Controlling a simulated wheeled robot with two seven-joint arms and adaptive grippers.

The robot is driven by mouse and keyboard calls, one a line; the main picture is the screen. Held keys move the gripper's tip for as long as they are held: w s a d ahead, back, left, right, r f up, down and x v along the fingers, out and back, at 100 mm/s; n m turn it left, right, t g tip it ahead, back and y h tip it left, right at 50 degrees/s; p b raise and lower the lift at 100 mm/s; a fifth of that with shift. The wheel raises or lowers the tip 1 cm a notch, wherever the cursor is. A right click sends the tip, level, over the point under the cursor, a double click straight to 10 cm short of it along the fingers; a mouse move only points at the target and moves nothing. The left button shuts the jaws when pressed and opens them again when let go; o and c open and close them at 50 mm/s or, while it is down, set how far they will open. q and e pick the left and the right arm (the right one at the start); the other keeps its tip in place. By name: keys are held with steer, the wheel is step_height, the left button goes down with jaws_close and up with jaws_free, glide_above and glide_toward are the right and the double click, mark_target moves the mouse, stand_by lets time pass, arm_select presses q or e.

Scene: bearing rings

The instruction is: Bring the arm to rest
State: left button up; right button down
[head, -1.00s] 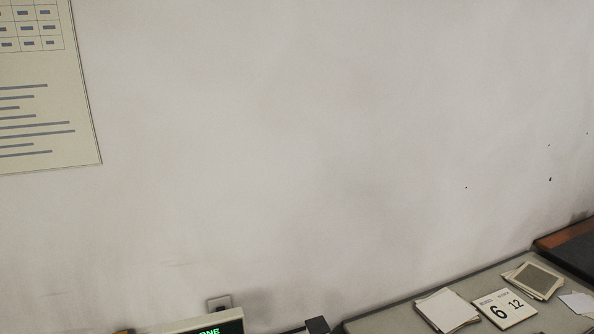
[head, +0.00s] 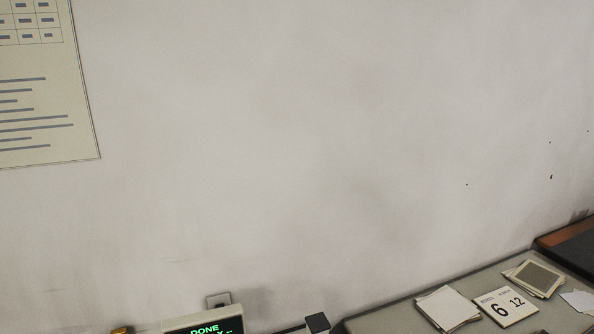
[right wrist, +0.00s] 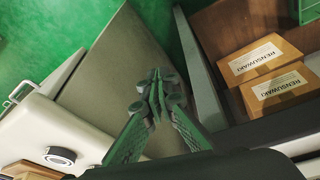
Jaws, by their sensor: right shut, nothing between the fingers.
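My right gripper (right wrist: 155,95) shows in the right wrist view with its two fingers together, shut and empty. It hangs above a grey-brown flat surface (right wrist: 125,55) and touches nothing that I can make out. The head view shows neither of my grippers. No bearing rings are in view.
Labelled cardboard boxes (right wrist: 260,60) lie in a brown bin right of the gripper. A white machine part (right wrist: 65,130) is at left, over a green floor (right wrist: 45,30). The head view shows a wall, a display reading DONE (head: 205,328) and a desk with cards (head: 505,306).

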steer(key=s+f+g+b, duration=0.1)
steer(key=s+f, duration=0.1)
steer(key=f, duration=0.6)
steer(key=s+f+b, duration=0.1)
steer(key=s+f, duration=0.1)
steer(key=f, duration=0.7)
steer(key=s+f+n+g+b, duration=0.1)
steer(key=s+f+b, duration=0.2)
steer(key=s+f, duration=1.6)
steer(key=shift+a+f, duration=0.3)
steer(key=shift+f, duration=0.65)
